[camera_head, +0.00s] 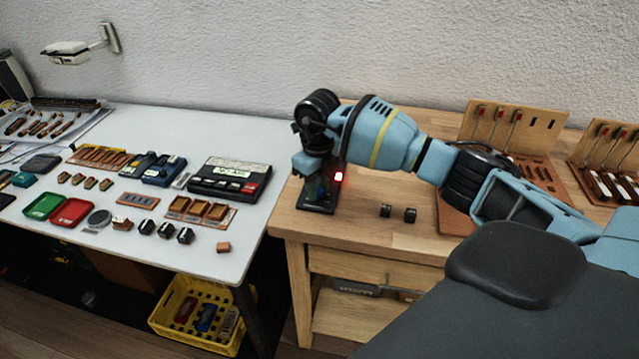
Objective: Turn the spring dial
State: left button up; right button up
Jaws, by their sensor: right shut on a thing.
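My right gripper (318,165) points down at the left end of the wooden bench. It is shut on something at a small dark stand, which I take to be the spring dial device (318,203). The dial itself is hidden behind the gripper and wrist. A small red light (339,176) glows at the right side of the gripper. The dark base of the device rests flat on the bench top. My left gripper is not in view.
Wooden boards with red-tipped wires (497,130) stand at the right. A white table (165,117) at left holds a dark keypad device (229,180) and several small parts. A yellow crate (190,335) sits below.

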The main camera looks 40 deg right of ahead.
aim_at(318, 190)
jog(key=o, duration=1)
jog(key=shift+r, duration=3.9)
